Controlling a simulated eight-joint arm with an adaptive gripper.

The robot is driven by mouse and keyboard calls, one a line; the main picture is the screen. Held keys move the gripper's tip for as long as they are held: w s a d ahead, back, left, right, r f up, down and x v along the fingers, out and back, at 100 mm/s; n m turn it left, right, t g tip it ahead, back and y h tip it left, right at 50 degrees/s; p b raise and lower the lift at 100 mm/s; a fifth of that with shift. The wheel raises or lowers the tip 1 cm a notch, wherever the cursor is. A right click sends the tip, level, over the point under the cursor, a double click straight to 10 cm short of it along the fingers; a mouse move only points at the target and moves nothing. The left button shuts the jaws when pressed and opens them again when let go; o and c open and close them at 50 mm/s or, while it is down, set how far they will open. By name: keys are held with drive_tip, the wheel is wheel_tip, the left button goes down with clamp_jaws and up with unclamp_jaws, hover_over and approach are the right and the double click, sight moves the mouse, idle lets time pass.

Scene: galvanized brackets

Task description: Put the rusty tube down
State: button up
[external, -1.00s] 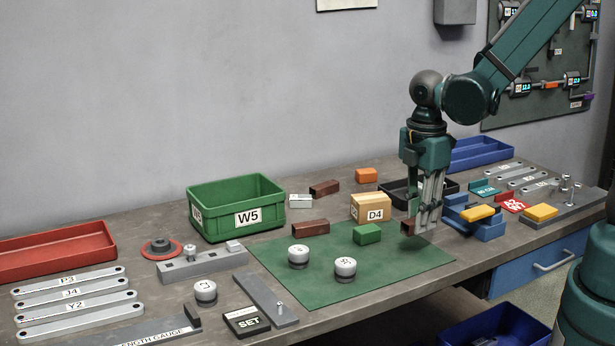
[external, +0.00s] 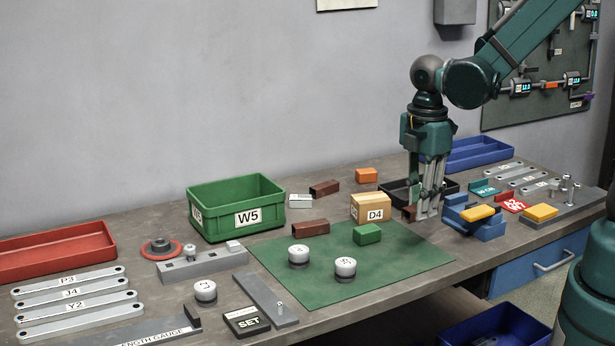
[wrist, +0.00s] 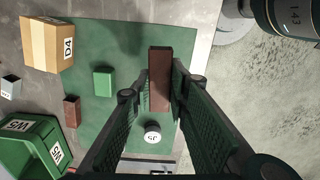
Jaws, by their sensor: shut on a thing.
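My gripper (external: 429,210) points down near the back right corner of the green mat (external: 310,283). It is shut on a rusty brown square tube (external: 409,212). In the wrist view the tube (wrist: 159,70) sits between the two fingers (wrist: 161,92), its far part sticking out past them. The fingers hide part of the tube in the external view. I cannot tell whether its underside touches the surface. Two other rusty tubes lie apart from it, one at the mat's back edge (external: 309,228) and one farther back (external: 325,188).
A D4 box (external: 370,206) and a green block (external: 367,234) stand left of my gripper. The mat's front right part is clear.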

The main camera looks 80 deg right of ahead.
drive_tip(key=w+d+p, duration=0.2)
drive_tip(key=w, duration=2.1)
drive_tip(key=w+d+r+m+p, duration=0.1)
drive_tip(key=w+d+p, duration=0.1)
drive_tip(key=w, duration=2.1)
drive_tip(key=shift+w+r, duration=0.3)
drive_tip(key=shift+w, duration=0.05)
drive_tip(key=shift+d+f, duration=0.1)
drive_tip(key=shift+f, duration=3.05)
drive_tip(key=shift+f, duration=1.85)
drive_tip(key=shift+f, duration=0.2)
